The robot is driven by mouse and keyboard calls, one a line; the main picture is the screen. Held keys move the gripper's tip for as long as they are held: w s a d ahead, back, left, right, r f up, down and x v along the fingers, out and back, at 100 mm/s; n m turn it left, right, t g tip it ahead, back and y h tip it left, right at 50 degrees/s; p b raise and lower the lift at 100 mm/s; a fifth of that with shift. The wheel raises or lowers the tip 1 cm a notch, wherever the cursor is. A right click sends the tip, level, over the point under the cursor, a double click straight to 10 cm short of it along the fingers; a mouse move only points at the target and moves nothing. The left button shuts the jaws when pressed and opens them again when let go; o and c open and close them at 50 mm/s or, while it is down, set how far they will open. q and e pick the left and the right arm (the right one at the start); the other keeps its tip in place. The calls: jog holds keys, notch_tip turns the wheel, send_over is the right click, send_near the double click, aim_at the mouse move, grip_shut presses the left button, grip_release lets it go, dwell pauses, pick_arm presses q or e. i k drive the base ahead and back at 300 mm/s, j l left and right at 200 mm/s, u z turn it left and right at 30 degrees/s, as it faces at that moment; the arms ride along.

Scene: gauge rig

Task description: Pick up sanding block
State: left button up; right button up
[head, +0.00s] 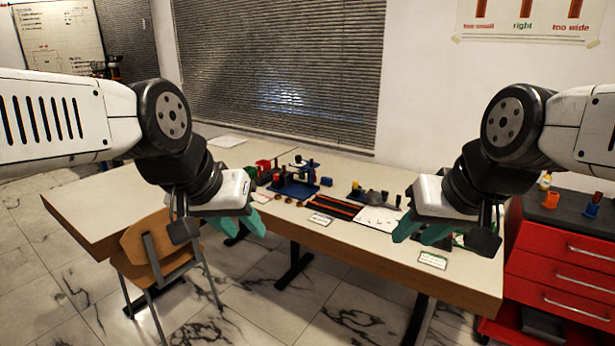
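I cannot single out the sanding block for certain among the small items on the long table (90,208). My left gripper (245,229) has teal fingers and hangs in front of the table's front edge, above the chair. Its fingers look apart, with nothing seen between them. My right gripper (422,232) also has teal fingers, spread apart and empty, in front of the table's right part. It hides some of the tabletop and items behind it.
A wooden chair (160,247) stands in front at left. A red drawer cabinet (560,265) stands at right. The table's left end is clear.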

aim_at(325, 182)
jog(key=i+j, duration=0.25)
jog(key=i, duration=0.3)
jog(key=i+j+u, duration=0.15)
jog(key=i, duration=0.4)
jog(key=i+j, duration=0.3)
jog(key=i, duration=0.25)
jog(key=i+j+u, duration=0.1)
jog(key=i, duration=0.45)
jog(key=j, duration=0.1)
